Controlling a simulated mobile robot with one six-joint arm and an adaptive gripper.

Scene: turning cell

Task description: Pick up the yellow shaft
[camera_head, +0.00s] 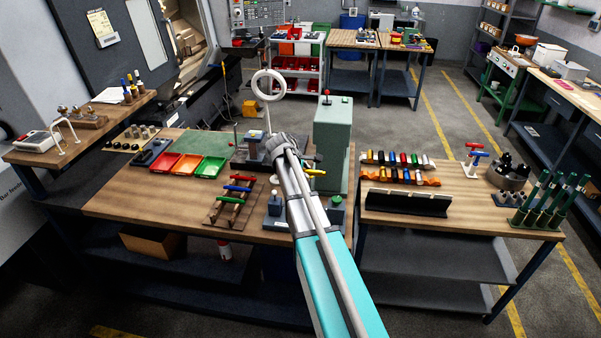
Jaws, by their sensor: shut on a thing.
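A short yellow bar (316,172), which looks like the yellow shaft, shows just right of my forearm, in front of the green press. Its left part is hidden behind my arm. My arm reaches up from the bottom of the view, and my gripper (286,146) is at its far end over the middle bench. The fingertips are mostly hidden by my wrist, so the contact with the shaft is not clearly seen. The wooden shaft rack (224,216) stands to the left, with red, blue and green coloured shafts lying across it.
A tall green press (333,130) stands close right of my gripper. A ring lamp (268,85) rises behind it. Red, orange and green trays (188,166) lie left. The right bench (470,212) holds coloured tools, a black rack and green-handled tools.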

